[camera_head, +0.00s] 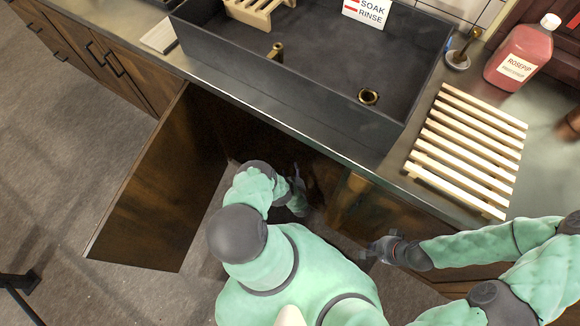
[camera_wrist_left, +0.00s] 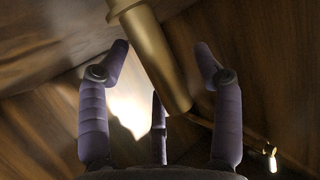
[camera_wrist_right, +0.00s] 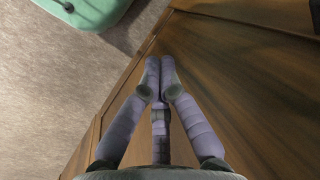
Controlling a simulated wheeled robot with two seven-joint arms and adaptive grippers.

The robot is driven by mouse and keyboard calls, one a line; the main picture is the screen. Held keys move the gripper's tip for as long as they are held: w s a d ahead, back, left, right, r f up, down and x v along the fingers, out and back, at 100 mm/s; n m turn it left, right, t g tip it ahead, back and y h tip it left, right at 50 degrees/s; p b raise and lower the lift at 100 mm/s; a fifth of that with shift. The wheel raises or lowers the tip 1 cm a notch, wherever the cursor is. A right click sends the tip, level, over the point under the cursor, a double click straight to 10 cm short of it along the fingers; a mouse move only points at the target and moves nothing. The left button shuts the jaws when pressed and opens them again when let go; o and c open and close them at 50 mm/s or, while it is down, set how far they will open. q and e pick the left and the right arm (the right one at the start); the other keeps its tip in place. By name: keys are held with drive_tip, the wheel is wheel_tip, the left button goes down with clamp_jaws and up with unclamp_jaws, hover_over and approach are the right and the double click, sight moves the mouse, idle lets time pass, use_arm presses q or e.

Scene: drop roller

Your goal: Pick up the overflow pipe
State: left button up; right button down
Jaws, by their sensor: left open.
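A brass pipe (camera_wrist_left: 155,58), which I take to be the overflow pipe, hangs at a slant in the left wrist view. A wider collar (camera_wrist_left: 128,8) is at its top, and its lower end is free. My left gripper (camera_wrist_left: 163,52) is open, with the pipe showing between its outer fingers; I cannot tell whether they touch. In the head view my left gripper (camera_head: 298,188) reaches into the dark cabinet under the sink. My right gripper (camera_head: 383,250) is outside the cabinet front, below the counter. In the right wrist view its fingertips (camera_wrist_right: 160,68) are together and empty.
An open cabinet door (camera_head: 160,195) stands left of my left arm. The dark sink (camera_head: 330,65) and counter edge (camera_head: 270,118) lie above the cabinet opening. A slatted wooden rack (camera_head: 468,150) and a pink bottle (camera_head: 518,55) stand on the right counter.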

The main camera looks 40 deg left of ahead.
use_arm(q)
clamp_jaws()
drive_tip(key=shift+r, duration=0.1)
drive_tip(key=shift+r+p, duration=0.3)
drive_tip(key=shift+r, duration=0.1)
drive_tip(key=r, duration=0.1)
drive_tip(key=r+p, duration=0.2)
drive_tip(key=shift+s+d, duration=0.15)
drive_tip(key=shift+d, duration=0.1)
drive_tip(key=s+d+r+p, duration=0.7)
drive_tip(key=d+r, duration=0.2)
drive_tip(key=d, duration=0.3)
wheel_tip(320, 180, up, 10)
drive_tip(key=p, duration=0.7)
drive_tip(key=shift+w+p, duration=0.25)
drive_tip(key=shift+p, duration=0.1)
idle(0.3)
